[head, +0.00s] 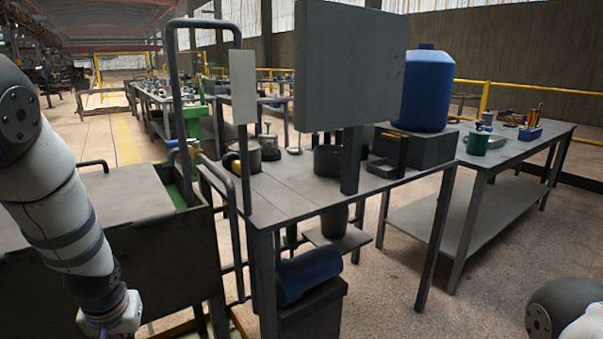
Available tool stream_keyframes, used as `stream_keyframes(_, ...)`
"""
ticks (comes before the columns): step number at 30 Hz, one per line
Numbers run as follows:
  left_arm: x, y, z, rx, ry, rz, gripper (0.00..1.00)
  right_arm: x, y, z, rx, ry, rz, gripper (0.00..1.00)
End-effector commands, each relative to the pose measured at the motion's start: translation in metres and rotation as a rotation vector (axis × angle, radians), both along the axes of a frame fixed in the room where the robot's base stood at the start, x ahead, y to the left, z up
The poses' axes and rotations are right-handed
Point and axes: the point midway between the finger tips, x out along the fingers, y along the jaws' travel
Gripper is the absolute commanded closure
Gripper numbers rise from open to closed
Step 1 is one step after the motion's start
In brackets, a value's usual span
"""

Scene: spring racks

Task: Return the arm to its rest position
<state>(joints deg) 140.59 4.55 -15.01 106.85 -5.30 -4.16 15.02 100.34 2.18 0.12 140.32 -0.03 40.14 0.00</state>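My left arm (62,215) comes in from the left and hangs down in front of the dark metal cart. Its white wrist end (112,314) is at the bottom edge, and any fingers there are cut off by the frame. Only a dark and white rounded part of my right arm (562,308) shows in the bottom right corner, over the floor. My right gripper is out of view. I see nothing held by either arm.
A metal workbench (300,192) with an upright grey panel (350,65) stands at the centre. The cart (130,265) with tube rails is close to my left arm. Open floor (440,300) lies at lower right.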

Motion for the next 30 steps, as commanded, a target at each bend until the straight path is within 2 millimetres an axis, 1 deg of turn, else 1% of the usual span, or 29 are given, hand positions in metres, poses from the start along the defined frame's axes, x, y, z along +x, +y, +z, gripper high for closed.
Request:
stream_keyframes(1,-0.029,-0.016,-0.033,-0.018,0.058,-0.035,1.00,0.000,-0.001,0.001,-0.001,-0.001,-0.001,1.00)
stream_keyframes(2,-0.047,-0.025,-0.051,-0.028,0.087,-0.056,1.00,0.000,-0.001,0.001,-0.002,-0.001,-0.001,1.00)
stream_keyframes(3,-0.072,-0.037,-0.073,-0.043,0.127,-0.084,1.00,0.000,-0.001,0.001,-0.003,-0.001,-0.002,1.00)
stream_keyframes(5,-0.113,-0.055,-0.101,-0.068,0.185,-0.124,1.00,0.000,-0.001,0.001,-0.003,-0.001,-0.002,1.00)
stream_keyframes(6,-0.142,-0.066,-0.117,-0.085,0.225,-0.149,1.00,0.000,-0.001,0.001,-0.003,-0.001,-0.002,1.00)
stream_keyframes(8,-0.189,-0.084,-0.136,-0.112,0.285,-0.185,1.00,0.000,-0.001,0.001,-0.003,-0.001,-0.002,1.00)
stream_keyframes(9,-0.220,-0.094,-0.145,-0.129,0.323,-0.208,1.00,0.000,-0.001,0.002,-0.003,-0.002,-0.002,1.00)
stream_keyframes(10,-0.242,-0.102,-0.150,-0.143,0.352,-0.225,1.00,0.000,-0.001,0.002,-0.003,-0.002,-0.002,1.00)
stream_keyframes(11,-0.263,-0.109,-0.153,-0.154,0.377,-0.240,1.00,0.000,-0.001,0.002,-0.003,-0.002,-0.002,1.00)
stream_keyframes(12,-0.289,-0.117,-0.155,-0.171,0.409,-0.258,1.00,0.000,-0.001,0.002,-0.003,-0.003,-0.002,1.00)
stream_keyframes(15,-0.339,-0.132,-0.153,-0.202,0.469,-0.290,1.00,0.001,-0.001,0.002,-0.003,-0.003,-0.002,1.00)
stream_keyframes(17,-0.357,-0.138,-0.150,-0.214,0.492,-0.302,1.00,0.001,-0.001,0.002,-0.003,-0.003,-0.002,1.00)
stream_keyframes(19,-0.368,-0.142,-0.148,-0.223,0.504,-0.311,1.00,0.001,-0.001,0.002,-0.003,-0.003,-0.001,1.00)
stream_keyframes(21,-0.371,-0.142,-0.148,-0.224,0.506,-0.315,1.00,0.001,-0.001,0.002,-0.003,-0.003,-0.002,1.00)
stream_keyframes(30,-0.371,-0.142,-0.148,-0.224,0.506,-0.315,1.00,0.001,-0.001,0.002,-0.003,-0.003,-0.002,1.00)
